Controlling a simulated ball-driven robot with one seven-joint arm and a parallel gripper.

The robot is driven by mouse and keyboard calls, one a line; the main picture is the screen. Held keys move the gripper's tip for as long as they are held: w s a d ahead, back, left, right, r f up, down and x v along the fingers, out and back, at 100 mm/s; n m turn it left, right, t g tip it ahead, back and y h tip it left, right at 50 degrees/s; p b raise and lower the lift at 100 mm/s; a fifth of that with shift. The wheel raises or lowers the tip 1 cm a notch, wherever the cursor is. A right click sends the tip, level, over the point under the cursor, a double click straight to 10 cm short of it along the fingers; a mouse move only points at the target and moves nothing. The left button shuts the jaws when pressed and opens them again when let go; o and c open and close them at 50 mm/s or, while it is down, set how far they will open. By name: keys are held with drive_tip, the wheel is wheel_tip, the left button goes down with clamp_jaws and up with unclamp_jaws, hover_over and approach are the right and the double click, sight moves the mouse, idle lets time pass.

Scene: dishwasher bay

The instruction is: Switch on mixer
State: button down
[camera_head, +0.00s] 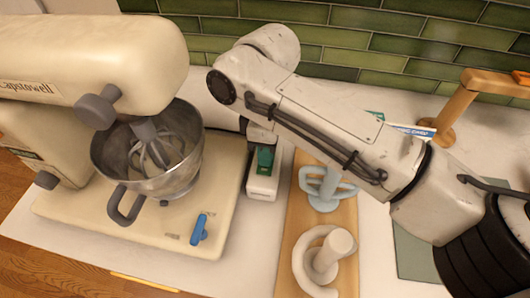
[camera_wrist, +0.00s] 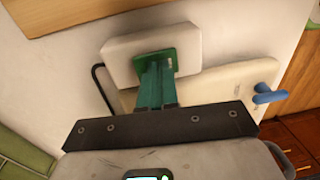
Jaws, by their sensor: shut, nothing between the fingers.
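The cream stand mixer (camera_head: 85,60) stands at the left in the head view, its head over a steel bowl (camera_head: 170,185). A blue lever (camera_head: 199,229) is on its base plate (camera_head: 100,215); the lever also shows at the right in the wrist view (camera_wrist: 270,94). Right of the base is a small white box (camera_head: 262,187) with a green switch plate, seen in the wrist view (camera_wrist: 170,57). My gripper (camera_wrist: 154,66) is shut and empty, its green fingers at the switch plate. Whether they touch it I cannot tell for sure. My arm partly hides this spot in the head view.
A wooden board (camera_head: 345,275) right of the box holds a pale blue piece (camera_head: 325,188) and a cream ring-shaped piece (camera_head: 318,262). A wooden stand (camera_head: 455,110) is at the back right. Green tiles (camera_head: 350,35) line the back wall. A dark cord (camera_wrist: 100,85) runs beside the box.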

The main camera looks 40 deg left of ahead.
sight(264, 170)
drive_tip(key=r+p, duration=0.4)
drive_tip(key=shift+s, duration=0.2)
wheel_tip(264, 170, up, 10)
drive_tip(key=s+b, duration=0.1)
drive_tip(key=shift+d, duration=0.45)
idle(0.3)
